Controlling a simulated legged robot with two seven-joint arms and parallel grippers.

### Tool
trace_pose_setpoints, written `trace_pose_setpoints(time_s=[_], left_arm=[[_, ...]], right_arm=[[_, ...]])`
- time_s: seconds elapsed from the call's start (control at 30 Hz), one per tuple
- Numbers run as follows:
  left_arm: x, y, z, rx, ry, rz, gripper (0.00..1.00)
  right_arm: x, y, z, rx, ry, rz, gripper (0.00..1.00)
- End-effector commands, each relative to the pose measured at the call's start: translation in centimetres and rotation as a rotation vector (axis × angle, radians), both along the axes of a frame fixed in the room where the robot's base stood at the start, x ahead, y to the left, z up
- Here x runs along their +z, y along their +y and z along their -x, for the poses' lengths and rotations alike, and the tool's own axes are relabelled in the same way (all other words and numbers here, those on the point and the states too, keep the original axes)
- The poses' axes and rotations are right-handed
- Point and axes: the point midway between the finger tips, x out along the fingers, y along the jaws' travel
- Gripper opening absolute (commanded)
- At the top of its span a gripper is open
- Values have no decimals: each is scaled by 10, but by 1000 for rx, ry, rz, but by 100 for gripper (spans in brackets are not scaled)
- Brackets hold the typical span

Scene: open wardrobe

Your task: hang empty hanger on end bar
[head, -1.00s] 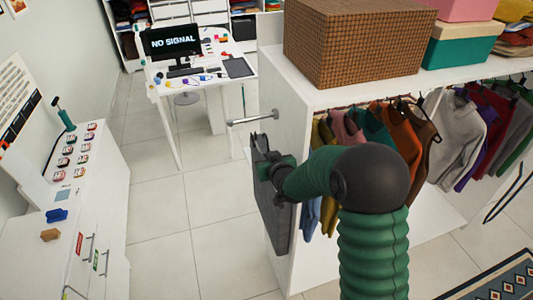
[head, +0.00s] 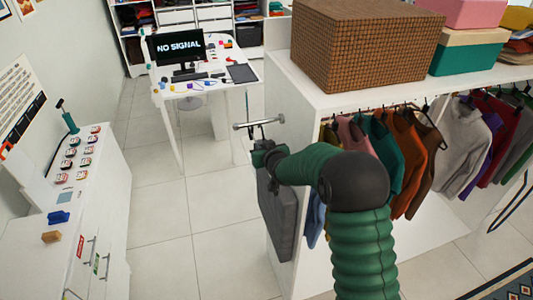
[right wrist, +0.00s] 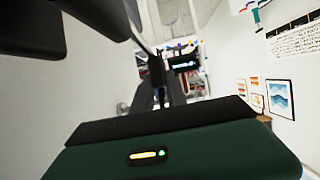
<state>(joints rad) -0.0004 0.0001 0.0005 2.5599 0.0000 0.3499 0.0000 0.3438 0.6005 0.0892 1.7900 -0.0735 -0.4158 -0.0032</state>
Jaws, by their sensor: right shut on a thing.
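The metal end bar (head: 258,122) sticks out from the white end panel of the wardrobe. My right gripper (head: 262,152) is just below the bar, shut on a dark hanger (head: 263,131). Only a thin upper part of the hanger shows, close under the bar; I cannot tell whether its hook touches or sits over the bar. In the right wrist view, a dark shape that looks like part of the hanger (right wrist: 158,75) rises beyond the gripper. Much of the hanger is hidden by my gripper and arm. My left gripper is not in view.
A grey flat holder (head: 279,215) is on the wardrobe's end panel below my gripper. Clothes (head: 400,150) hang inside, under a shelf with a brown woven box (head: 365,45). A desk (head: 205,88) stands behind and a white cabinet (head: 85,215) at left. The floor between is clear.

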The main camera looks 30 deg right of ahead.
Motion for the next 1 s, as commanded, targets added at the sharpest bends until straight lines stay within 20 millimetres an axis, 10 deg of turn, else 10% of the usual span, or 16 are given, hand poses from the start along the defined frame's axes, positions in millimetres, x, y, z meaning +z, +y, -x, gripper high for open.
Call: trace_pose_setpoints(time_s=[1.0], left_arm=[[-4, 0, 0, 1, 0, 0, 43]], right_arm=[[-1, -13, -60, 1, 0, -1, 0]])
